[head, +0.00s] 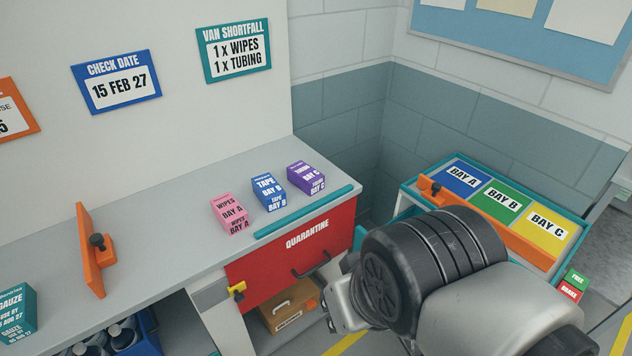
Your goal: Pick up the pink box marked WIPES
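The pink box marked WIPES, BAY A (229,213) stands on the grey counter (165,225), at the left end of a short row of boxes. To its right are a blue box marked TAPE, BAY B (269,191) and a purple box marked BAY C (305,178). Nothing covers the pink box. My gripper (333,300) shows only in part, low and to the right of the pink box, in front of the counter and apart from it. My own arm hides most of it, so I cannot see whether its fingers are open.
A teal strip (304,211) lies along the counter edge above a red QUARANTINE drawer (300,240). An orange upright plate with a black knob (96,250) and a teal GAUZE box (15,312) stand left. A teal tray (407,188) has bays A, B and C.

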